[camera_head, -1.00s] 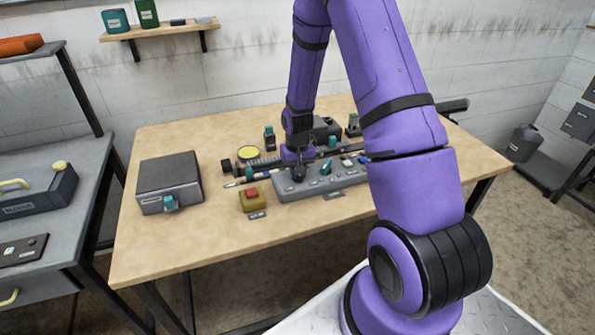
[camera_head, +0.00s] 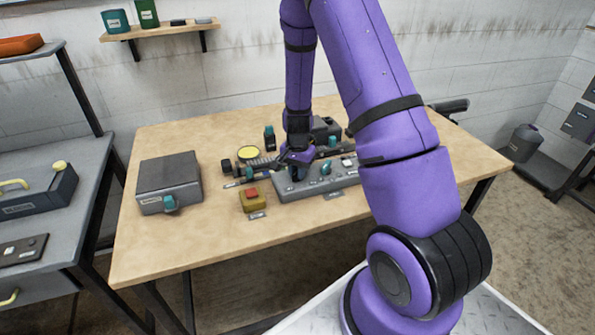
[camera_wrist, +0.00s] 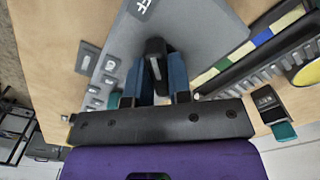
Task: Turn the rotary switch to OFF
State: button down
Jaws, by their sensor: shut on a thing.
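The rotary switch has a black bar knob (camera_wrist: 155,57) that stands on a grey control panel (camera_wrist: 205,25) in the wrist view. The blue fingers of my gripper (camera_wrist: 155,75) are on either side of the knob and shut on it. A label on the panel (camera_wrist: 141,7) shows the letters "FF", partly cut off. In the head view my gripper (camera_head: 297,168) is at the left part of the long grey panel (camera_head: 320,190) and hides the knob. The knob's pointing direction is hard to tell.
A teal switch (camera_head: 325,168) stands on the panel just right of my gripper. A yellow box with a red button (camera_head: 252,198) sits in front on the left. A grey box with a teal knob (camera_head: 168,180) stands farther left. The table's front left is clear.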

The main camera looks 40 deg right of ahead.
dwell(0.5)
jog(key=c, duration=1)
grip_release()
jog(key=shift+c, duration=0.2)
notch_tip(320, 180, up, 11)
jog(key=shift+f, duration=0.1)
